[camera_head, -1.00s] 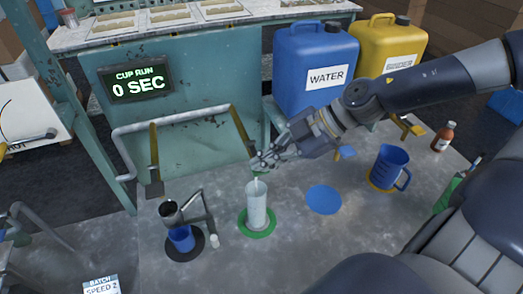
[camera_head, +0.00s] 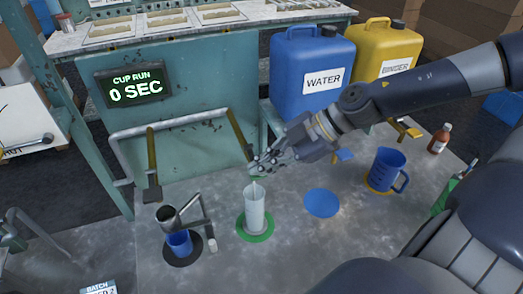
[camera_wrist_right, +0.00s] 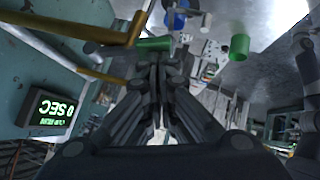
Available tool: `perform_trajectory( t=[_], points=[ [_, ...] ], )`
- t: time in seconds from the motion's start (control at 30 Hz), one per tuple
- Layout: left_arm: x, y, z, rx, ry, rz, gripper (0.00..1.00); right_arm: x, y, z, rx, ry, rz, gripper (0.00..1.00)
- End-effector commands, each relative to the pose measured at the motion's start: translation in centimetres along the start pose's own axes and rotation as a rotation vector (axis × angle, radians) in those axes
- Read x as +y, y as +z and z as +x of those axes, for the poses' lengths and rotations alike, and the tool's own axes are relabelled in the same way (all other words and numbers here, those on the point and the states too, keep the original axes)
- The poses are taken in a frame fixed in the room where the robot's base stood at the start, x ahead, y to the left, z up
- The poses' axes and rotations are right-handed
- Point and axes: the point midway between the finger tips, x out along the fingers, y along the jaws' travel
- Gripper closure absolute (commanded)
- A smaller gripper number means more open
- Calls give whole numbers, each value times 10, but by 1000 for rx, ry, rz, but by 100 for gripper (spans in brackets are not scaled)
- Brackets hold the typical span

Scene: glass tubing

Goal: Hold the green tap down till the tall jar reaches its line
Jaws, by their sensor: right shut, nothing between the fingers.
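The tall jar (camera_head: 254,208) is clear and stands upright on a green round mat (camera_head: 256,236) in the head view. A thin pale streak rises from its mouth; I cannot tell whether it is liquid. Its line and fill level are too small to read. My right gripper (camera_head: 255,168) is shut and empty just above the jar. The green tap (camera_head: 253,174) is mostly hidden by the fingers in the head view. In the right wrist view a green bar, seemingly the tap (camera_wrist_right: 152,44), lies at the fingertips (camera_wrist_right: 158,62); contact is unclear.
A blue cup (camera_head: 179,242) under a dark funnel (camera_head: 168,216) stands left of the jar. A blue disc (camera_head: 322,203) and a blue jug (camera_head: 387,170) are to the right. A bent pipe (camera_head: 180,122) runs behind. A display (camera_head: 134,84) reads 0 SEC.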

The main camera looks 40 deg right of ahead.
Motion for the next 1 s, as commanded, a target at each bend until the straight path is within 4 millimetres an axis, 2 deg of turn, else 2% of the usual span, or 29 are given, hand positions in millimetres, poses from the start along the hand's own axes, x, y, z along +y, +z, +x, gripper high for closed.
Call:
perform_trajectory(
  t=[0.2, 0.47, 0.83, 1.0],
  points=[
    [9, -1, 0, 1, 10, 2, 60, 0, 1, 0, -1, 0, 0, 100],
    [5, -1, 0, 0, 6, 4, 60, 0, 0, 0, -1, 0, 0, 100],
    [1, -1, -14, 0, 2, 4, 60, 6, -10, -10, -1, 1, 0, 100],
    [1, -1, -15, 0, 2, 3, 60, 6, -10, -11, -1, 1, 0, 100]
  ],
)
